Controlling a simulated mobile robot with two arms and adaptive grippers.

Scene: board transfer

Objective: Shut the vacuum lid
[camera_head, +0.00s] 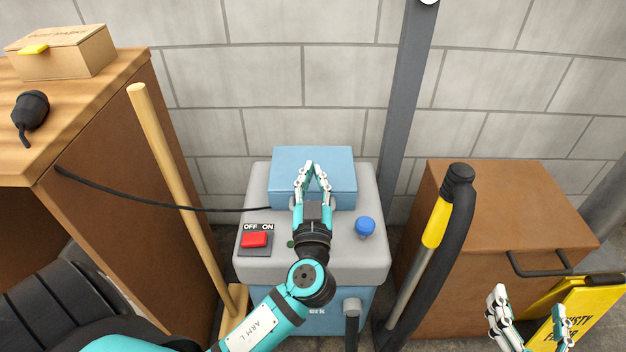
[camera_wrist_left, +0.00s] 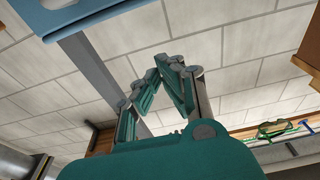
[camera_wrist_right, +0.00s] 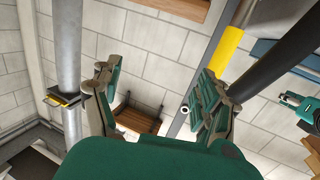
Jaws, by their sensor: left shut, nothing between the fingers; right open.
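The vacuum has a grey top (camera_head: 270,178) over a blue body (camera_head: 331,307). Its blue lid (camera_head: 340,180) is at the back of the top, near the wall. I cannot tell whether the lid is fully down. My left gripper (camera_head: 313,166) reaches across the grey top, with its fingertips together and empty in front of the lid in the head view. A blue slab, likely the lid, shows at the upper left of the left wrist view (camera_wrist_left: 90,15). My right gripper (camera_head: 529,299) is open and empty at the lower right, away from the vacuum.
A red OFF/ON switch (camera_head: 254,240) and blue knob (camera_head: 365,227) sit on the top. A wooden handle (camera_head: 165,160) leans at left; a yellow-black wand (camera_head: 436,222) stands at right. A brown cabinet (camera_head: 500,200) and yellow sign (camera_head: 588,310) are beside my right gripper.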

